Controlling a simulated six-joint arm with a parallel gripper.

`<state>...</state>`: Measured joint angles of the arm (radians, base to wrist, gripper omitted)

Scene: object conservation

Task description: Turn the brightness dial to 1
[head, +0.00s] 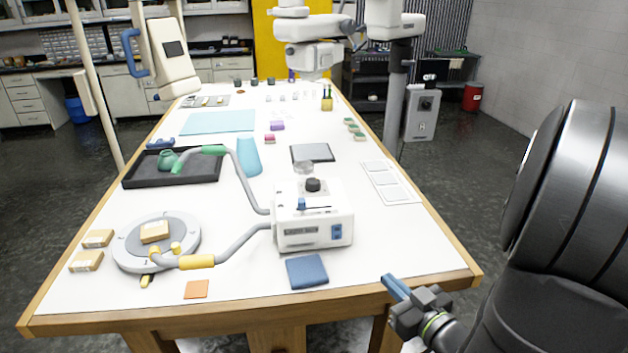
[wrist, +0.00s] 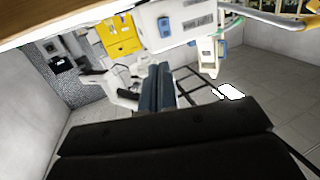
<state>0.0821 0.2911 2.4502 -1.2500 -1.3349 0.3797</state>
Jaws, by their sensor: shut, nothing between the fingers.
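A white light-source box (head: 315,233) stands near the front right of the table, with two grey gooseneck arms running left from it. A black round knob (head: 313,185) sits on its top, probably the brightness dial; no number can be read on it. A small blue lever (head: 301,204) and a blue switch show on the box. My gripper (head: 388,279) is at the table's front right edge, apart from the box and lower right of it. Its blue fingers are shut and empty. They also show in the wrist view (wrist: 157,85), below the white box (wrist: 178,22); the knob is not seen there.
A blue folded cloth (head: 307,271) lies in front of the box. A round grey stage (head: 128,262) with a tan block is at left. A clear dish (head: 303,167) and dark pad (head: 312,153) lie behind the box.

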